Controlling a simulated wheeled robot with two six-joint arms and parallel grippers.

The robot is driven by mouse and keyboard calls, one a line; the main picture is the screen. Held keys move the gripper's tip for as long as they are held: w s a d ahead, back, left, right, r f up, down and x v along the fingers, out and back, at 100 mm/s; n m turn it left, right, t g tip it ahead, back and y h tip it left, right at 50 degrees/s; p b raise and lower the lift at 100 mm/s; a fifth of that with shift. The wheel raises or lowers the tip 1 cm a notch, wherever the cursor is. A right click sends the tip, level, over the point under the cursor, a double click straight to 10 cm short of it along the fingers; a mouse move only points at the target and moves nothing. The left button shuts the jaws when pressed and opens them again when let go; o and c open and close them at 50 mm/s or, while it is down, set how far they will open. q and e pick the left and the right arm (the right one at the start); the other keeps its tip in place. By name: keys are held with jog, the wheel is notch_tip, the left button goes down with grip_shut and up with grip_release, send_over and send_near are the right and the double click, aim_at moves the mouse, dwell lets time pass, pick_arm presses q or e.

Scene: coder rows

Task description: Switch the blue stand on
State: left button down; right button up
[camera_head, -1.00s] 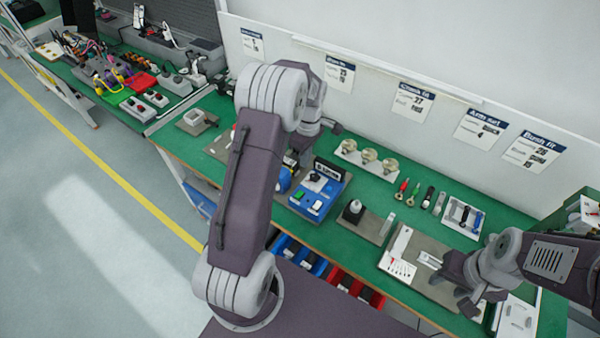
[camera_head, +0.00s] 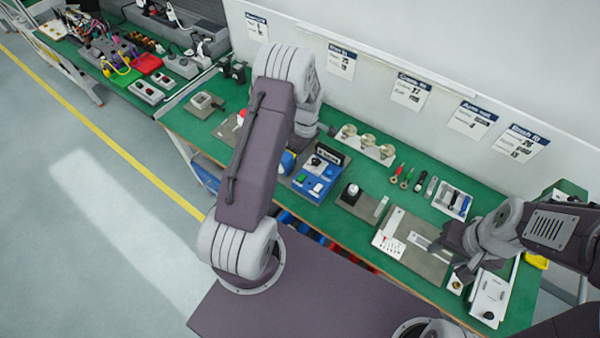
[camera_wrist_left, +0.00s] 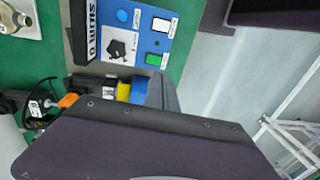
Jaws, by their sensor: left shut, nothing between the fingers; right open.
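The blue stand (camera_head: 334,172) sits on the green bench just right of my left arm. It has a black knob, a green button (camera_head: 301,178) and a white button (camera_head: 316,188). In the left wrist view the blue stand (camera_wrist_left: 145,12) is at the top, with its black knob (camera_wrist_left: 120,46), white button (camera_wrist_left: 160,25) and green button (camera_wrist_left: 153,59). My left gripper (camera_wrist_left: 166,92) is shut and empty below the stand in that view; its dark body fills the bottom. The arm hides its fingers in the head view. My right gripper (camera_head: 458,262) is open at the bench's right.
A black-topped fixture (camera_head: 350,192) stands right of the stand. Several round pieces (camera_head: 367,140) are behind it. A blue-and-yellow part (camera_wrist_left: 138,90) lies close beside the left gripper. A grey board (camera_head: 415,248) is near the right gripper. Bins line the front edge.

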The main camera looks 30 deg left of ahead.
aim_at(300, 179)
pick_arm(q)
jog(key=f, duration=0.3)
jog(key=f+p, duration=0.1)
jog(key=f, duration=0.1)
jog(key=s+f+p, duration=0.1)
jog(key=f, duration=0.2)
jog(key=shift+f, duration=0.6)
